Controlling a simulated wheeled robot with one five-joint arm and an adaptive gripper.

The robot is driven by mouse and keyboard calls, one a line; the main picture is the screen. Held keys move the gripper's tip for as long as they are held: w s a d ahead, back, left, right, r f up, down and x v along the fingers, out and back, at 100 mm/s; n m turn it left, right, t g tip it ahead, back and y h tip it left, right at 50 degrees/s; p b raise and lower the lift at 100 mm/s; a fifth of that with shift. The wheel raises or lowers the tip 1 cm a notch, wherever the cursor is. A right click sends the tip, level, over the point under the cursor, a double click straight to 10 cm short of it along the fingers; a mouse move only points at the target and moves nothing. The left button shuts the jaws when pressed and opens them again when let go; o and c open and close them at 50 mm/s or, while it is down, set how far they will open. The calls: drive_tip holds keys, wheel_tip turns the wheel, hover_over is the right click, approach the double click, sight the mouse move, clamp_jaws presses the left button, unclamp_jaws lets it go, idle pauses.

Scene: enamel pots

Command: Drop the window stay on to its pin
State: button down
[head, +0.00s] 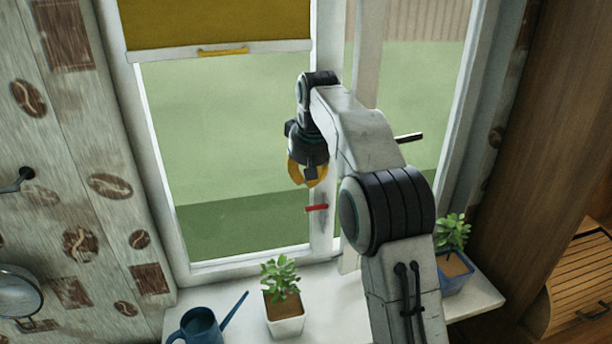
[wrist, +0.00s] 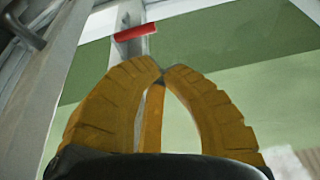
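A short red bar (head: 317,208) sticks out from the white window post, low on the frame; I take it to be part of the window stay. It also shows in the wrist view (wrist: 134,31), beyond my fingertips and slightly left. I cannot make out a pin in either view. My gripper (head: 308,184) has yellow fingers and hangs just above the red bar in the head view, apart from it. In the wrist view the fingertips (wrist: 163,74) come together with nothing between them.
A black handle (head: 409,137) sticks out right of my arm. On the sill (head: 345,305) stand a blue watering can (head: 199,328), a plant in a white pot (head: 285,312) and a plant in a blue pot (head: 455,272). A yellow blind (head: 215,22) hangs above.

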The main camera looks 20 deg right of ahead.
drive_tip(key=x, duration=0.6)
drive_tip(key=shift+f, duration=0.4)
drive_tip(key=shift+w+f, duration=0.1)
drive_tip(key=shift+f+b, duration=0.1)
drive_tip(key=shift+b, duration=0.4)
